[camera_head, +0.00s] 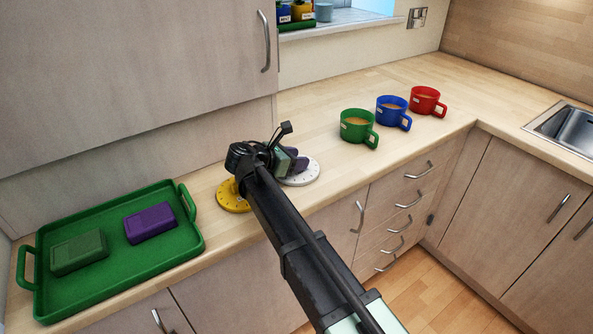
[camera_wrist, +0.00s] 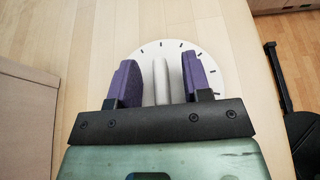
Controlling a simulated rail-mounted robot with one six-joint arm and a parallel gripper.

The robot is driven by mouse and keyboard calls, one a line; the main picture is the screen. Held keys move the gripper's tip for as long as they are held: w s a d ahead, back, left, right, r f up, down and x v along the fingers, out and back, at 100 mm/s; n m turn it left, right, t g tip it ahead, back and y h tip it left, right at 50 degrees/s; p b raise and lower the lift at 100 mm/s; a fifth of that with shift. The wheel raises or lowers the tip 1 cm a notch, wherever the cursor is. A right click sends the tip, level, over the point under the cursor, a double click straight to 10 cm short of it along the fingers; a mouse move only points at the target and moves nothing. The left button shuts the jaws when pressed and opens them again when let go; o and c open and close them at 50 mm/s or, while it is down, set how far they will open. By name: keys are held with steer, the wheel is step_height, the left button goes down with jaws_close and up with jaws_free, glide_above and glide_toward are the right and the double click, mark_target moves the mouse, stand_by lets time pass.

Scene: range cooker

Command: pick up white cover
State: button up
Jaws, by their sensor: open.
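The white cover (camera_head: 306,175) is a flat round disc with dark tick marks on the wooden counter, partly hidden by my gripper in the head view. In the wrist view the white cover (camera_wrist: 206,55) shows a raised upright handle (camera_wrist: 161,82) at its middle. My gripper (camera_wrist: 160,85) is open, with one purple finger on each side of the handle and a gap on both sides. In the head view my gripper (camera_head: 297,163) is over the white cover. I cannot tell how far the fingertips are above the disc.
A yellow cover (camera_head: 231,200) lies just left, partly behind my arm. A green tray (camera_head: 115,262) holds a green block (camera_head: 79,252) and a purple block (camera_head: 149,223). Green (camera_head: 357,128), blue (camera_head: 390,113) and red (camera_head: 426,102) mugs stand to the right. A sink (camera_head: 570,130) is at far right.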

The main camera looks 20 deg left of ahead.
jaws_close()
steer(key=shift+r, duration=0.1)
step_height(320, 180, up, 20)
steer(key=p, duration=2)
